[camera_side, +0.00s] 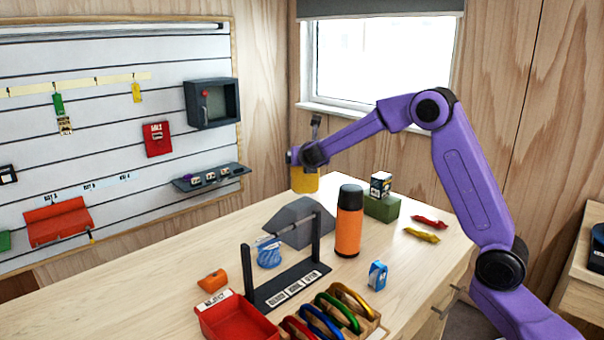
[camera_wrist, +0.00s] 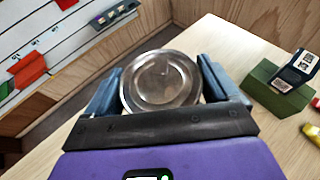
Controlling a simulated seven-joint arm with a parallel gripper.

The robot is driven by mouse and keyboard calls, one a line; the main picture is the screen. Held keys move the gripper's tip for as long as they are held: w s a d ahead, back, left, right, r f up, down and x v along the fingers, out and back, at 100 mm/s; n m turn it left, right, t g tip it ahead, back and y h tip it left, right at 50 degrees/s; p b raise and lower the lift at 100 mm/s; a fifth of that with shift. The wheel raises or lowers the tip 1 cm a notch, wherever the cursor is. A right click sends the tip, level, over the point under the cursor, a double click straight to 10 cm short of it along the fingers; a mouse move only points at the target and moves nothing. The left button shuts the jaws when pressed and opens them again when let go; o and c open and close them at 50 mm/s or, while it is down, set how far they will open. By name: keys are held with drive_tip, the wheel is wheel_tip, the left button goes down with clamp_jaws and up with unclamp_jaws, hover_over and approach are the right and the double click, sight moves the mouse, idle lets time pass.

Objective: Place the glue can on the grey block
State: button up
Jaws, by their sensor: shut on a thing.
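The glue can (camera_side: 304,182) is yellow and hangs upright from my gripper at the far part of the bench. In the wrist view its round metal lid (camera_wrist: 160,80) sits between the two blue fingers of my gripper (camera_wrist: 158,84), which is shut on it. The grey block (camera_side: 290,224) has sloping sides and stands on the bench. In the side view the can shows just above the block's top, apart from it. I cannot tell how far behind or directly over the block it is. The block is hidden in the wrist view.
An orange bottle with a black cap (camera_side: 349,225) stands right of the grey block. A dark bar stand (camera_side: 287,287) is in front. A green block (camera_side: 381,208) carries a small labelled box (camera_side: 380,184). A red tray (camera_side: 236,321) and colored carabiners (camera_side: 335,310) are nearer.

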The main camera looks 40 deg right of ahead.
drive_tip(key=shift+w+d+f, duration=0.15)
drive_tip(key=shift+w+f, duration=0.7)
drive_tip(key=shift+f, duration=1.6)
drive_tip(key=shift+f, duration=0.15)
drive_tip(key=o, duration=1.2)
drive_tip(key=shift+f, duration=0.1)
